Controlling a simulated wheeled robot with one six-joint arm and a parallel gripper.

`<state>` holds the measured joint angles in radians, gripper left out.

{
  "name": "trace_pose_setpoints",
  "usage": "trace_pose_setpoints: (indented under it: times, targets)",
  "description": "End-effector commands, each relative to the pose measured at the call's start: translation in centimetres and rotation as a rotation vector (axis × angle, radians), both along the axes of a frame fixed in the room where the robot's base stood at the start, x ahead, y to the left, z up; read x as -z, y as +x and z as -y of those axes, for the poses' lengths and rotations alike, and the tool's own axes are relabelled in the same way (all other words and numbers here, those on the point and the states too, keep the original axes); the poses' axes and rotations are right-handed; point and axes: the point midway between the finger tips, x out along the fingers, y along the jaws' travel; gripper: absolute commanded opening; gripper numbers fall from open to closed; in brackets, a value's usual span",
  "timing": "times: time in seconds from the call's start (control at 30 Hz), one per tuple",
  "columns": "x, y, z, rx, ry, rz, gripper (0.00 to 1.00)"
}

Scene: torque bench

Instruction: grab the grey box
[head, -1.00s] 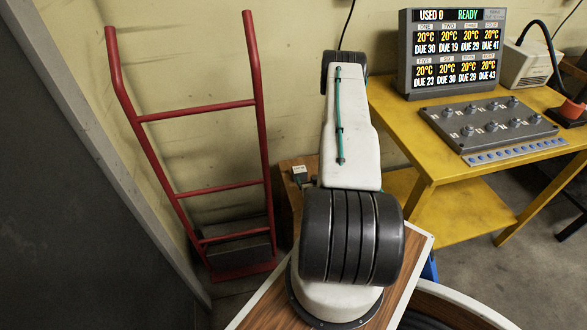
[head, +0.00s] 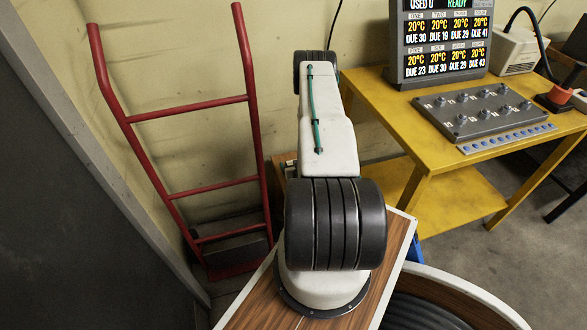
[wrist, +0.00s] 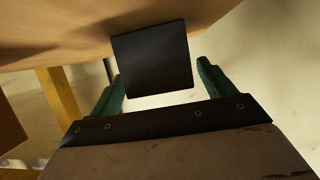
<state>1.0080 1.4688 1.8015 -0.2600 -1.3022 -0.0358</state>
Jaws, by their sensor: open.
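A dark grey box (wrist: 152,58) shows in the wrist view, square-faced, against a wooden surface. My gripper (wrist: 160,71) is open, with one green finger to the left of the box and one to the right. A light gap shows between the box and the right finger; the left finger's tip lies close to the box's edge. I cannot tell how deep the box sits between the fingers. In the head view my own arm hides the gripper and the box.
A wooden surface (wrist: 60,30) fills the top of the wrist view. In the head view a red hand truck (head: 190,108) leans at the left wall. A yellow bench (head: 385,115) on the right carries a display (head: 440,75) and a grey socket panel (head: 480,112).

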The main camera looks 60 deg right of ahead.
Motion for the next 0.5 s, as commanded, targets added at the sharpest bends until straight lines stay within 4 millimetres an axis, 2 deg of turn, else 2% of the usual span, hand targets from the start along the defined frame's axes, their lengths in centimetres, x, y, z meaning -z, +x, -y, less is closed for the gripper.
trace_pose_setpoints:
  times: [0.1,0.3,0.33,0.5]
  targets:
    - [-0.01,0.04,-0.09,-0.001,0.000,0.000,0.82]
    - [-0.02,0.07,-0.14,-0.002,0.000,0.000,0.26]
    - [-0.02,0.07,-0.15,-0.002,0.000,0.000,0.23]
    - [-0.07,0.10,-0.14,-0.002,-0.001,0.001,0.23]
